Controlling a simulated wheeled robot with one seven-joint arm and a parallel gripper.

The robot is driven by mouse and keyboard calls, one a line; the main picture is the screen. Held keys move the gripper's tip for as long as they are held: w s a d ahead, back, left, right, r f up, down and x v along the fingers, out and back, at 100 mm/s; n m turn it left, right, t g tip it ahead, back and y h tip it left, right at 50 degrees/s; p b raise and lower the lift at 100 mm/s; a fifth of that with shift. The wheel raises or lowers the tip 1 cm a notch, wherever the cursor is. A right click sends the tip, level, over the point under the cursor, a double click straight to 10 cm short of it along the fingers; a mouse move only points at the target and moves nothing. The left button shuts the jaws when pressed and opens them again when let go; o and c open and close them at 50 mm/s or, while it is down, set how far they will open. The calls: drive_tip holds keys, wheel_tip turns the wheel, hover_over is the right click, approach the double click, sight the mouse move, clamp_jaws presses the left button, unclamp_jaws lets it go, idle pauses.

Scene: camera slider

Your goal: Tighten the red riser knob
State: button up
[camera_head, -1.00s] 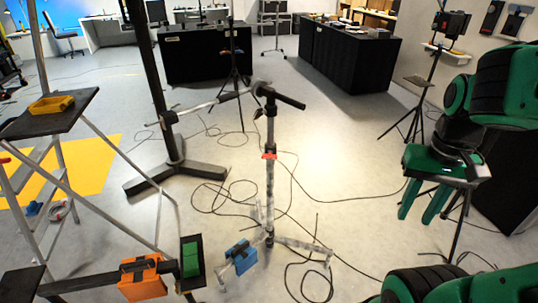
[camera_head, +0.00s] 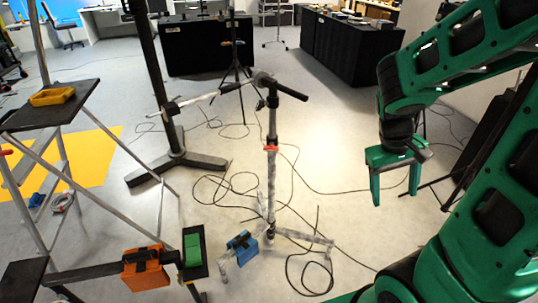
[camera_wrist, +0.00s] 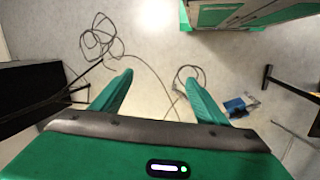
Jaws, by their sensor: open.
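The red riser knob (camera_head: 271,148) sits partway up the upright silver stand (camera_head: 271,185) in the middle of the head view. A black-handled boom arm tops this stand. My green gripper (camera_head: 394,193) is open and empty, fingers pointing down, to the right of the stand and well apart from the knob. In the wrist view my gripper (camera_wrist: 155,100) has its two fingers spread over bare floor and cables. The knob cannot be made out in the wrist view.
A blue bag (camera_head: 241,247) sits on the stand's foot. Cables (camera_head: 310,265) lie on the floor around it. A ladder with a yellow tray (camera_head: 52,97) and an orange bag (camera_head: 145,269) are at left. Black-draped tables (camera_head: 346,48) stand behind. Floor between gripper and stand is clear apart from cables.

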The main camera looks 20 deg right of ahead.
drive_tip(key=w+f+n+h, duration=0.5)
drive_tip(key=w+f+n, duration=0.1)
drive_tip(key=w, duration=0.3)
drive_tip(key=n+t+y, duration=0.1)
drive_tip(key=n+t, duration=1.7)
drive_tip(key=n, duration=1)
approach(271, 150)
drive_tip(key=shift+m, duration=0.3)
drive_tip(key=x, duration=0.8)
drive_tip(key=shift+w, duration=0.1)
drive_tip(key=shift+c, duration=0.4)
